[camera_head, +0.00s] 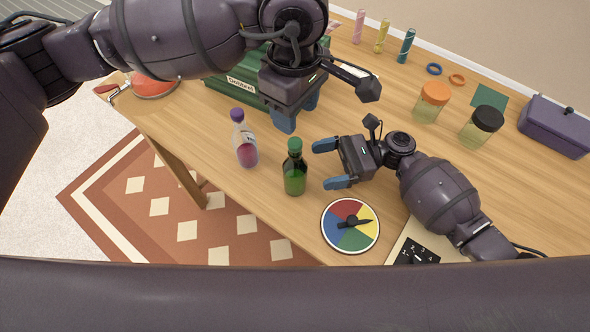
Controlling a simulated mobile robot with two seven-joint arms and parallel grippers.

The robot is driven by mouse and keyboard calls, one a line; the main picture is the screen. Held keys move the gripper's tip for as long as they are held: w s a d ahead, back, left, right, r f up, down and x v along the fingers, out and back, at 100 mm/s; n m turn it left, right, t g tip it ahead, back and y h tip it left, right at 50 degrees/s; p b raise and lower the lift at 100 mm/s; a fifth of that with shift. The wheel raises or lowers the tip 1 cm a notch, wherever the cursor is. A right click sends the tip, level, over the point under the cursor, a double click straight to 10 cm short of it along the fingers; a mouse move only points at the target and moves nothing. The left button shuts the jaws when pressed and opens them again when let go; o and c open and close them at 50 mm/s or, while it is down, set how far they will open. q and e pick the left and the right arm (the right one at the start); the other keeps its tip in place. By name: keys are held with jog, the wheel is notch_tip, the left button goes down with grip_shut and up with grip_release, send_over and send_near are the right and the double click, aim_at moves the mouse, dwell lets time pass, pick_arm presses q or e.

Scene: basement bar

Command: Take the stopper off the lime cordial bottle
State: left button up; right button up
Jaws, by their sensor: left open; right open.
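A dark green bottle (295,181) with a green stopper (294,145) in its neck stands upright near the table's front edge; I take it for the lime cordial bottle. A clear bottle with a purple cap and pink liquid (245,149) stands to its left. My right gripper (331,164) is open, just right of the green bottle, with its fingers pointing left towards it and nothing between them. My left gripper (298,112) is open and empty, its fingers pointing down, above and behind the green bottle in the picture. Neither gripper appears to touch a bottle.
A coloured spinner disc (349,240) and a number card (412,243) lie at the front. A labelled green box (232,92) is partly hidden by my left arm. An orange-lidded jar (430,104), a black-lidded jar (481,127) and a purple box (556,127) stand at the right.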

aim_at(294, 171)
pick_arm(q)
jog(key=shift+w+f, duration=0.1)
pick_arm(e)
jog(key=x, duration=0.7)
jog(key=shift+a, duration=0.25)
jog(key=shift+f, duration=0.1)
